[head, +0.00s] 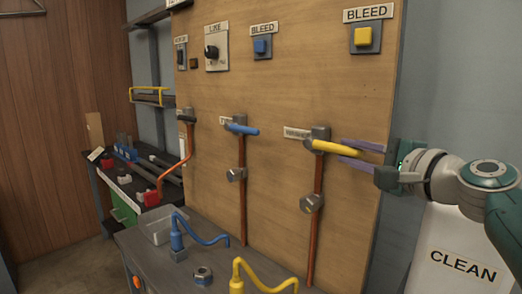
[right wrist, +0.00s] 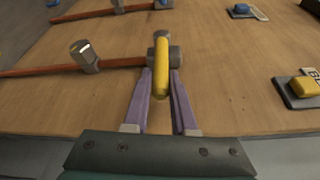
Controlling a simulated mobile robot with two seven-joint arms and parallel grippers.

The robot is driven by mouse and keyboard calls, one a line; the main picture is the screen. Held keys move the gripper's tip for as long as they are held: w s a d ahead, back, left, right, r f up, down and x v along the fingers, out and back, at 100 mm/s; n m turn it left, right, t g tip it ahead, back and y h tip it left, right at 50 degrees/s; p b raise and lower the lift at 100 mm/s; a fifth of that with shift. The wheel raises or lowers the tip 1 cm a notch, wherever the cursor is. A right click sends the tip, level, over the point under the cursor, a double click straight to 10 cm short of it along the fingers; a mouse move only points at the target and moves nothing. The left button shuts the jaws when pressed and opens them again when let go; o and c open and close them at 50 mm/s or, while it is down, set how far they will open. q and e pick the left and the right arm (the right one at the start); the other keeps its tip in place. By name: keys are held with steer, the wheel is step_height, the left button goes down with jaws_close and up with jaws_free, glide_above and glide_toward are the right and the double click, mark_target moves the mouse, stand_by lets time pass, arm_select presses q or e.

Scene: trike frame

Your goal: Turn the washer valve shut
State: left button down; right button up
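A valve with a yellow lever handle (head: 334,148) sits on a copper pipe on the wooden panel. The label (head: 297,132) beside it is partly covered and too small to read surely. The handle points sideways to the right, across the upright pipe. It also shows in the right wrist view (right wrist: 161,78). My right gripper (head: 345,150) has its two purple fingers on either side of the handle, with narrow gaps showing in the right wrist view (right wrist: 162,80). It looks open around the handle. My left gripper is out of view.
Bleed buttons, one blue (head: 262,46) and one yellow (head: 367,37), are above. A grey bench (head: 190,268) with blue and yellow curved spouts stands below.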

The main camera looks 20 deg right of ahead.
steer(key=o, duration=0.4)
steer(key=s, duration=0.9)
steer(key=shift+s+r+b, duration=0.25)
steer(key=shift+s+b, duration=0.1)
steer(key=shift+s, duration=0.05)
steer(key=shift+a, duration=0.1)
